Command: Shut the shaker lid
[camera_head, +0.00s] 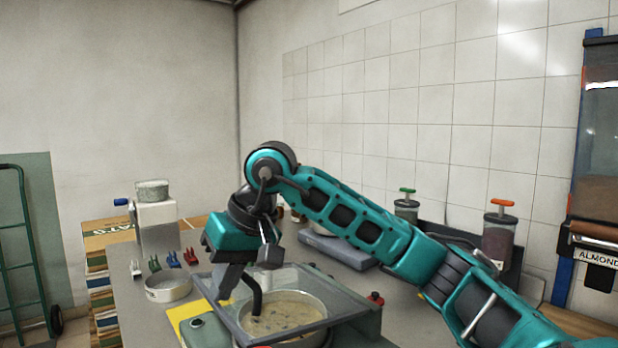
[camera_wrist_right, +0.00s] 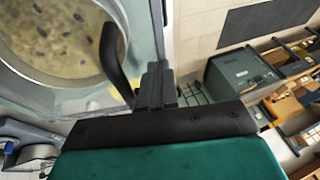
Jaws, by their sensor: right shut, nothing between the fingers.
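The shaker (camera_head: 362,325) stands at the front of the grey bench, with a round pan of pale, speckled material (camera_head: 287,309) in it. Its clear lid (camera_head: 335,297) has a dark frame and lies over the pan; I cannot tell whether it is fully down. My left gripper is out of view.
A metal pan (camera_head: 168,289) and small coloured clips (camera_head: 175,260) lie left of the shaker. A scale-like device (camera_head: 156,222) stands behind them. Two jars (camera_head: 498,240) (camera_head: 406,211) stand at the back right. A yellow sheet (camera_head: 183,313) lies by the shaker's left side.

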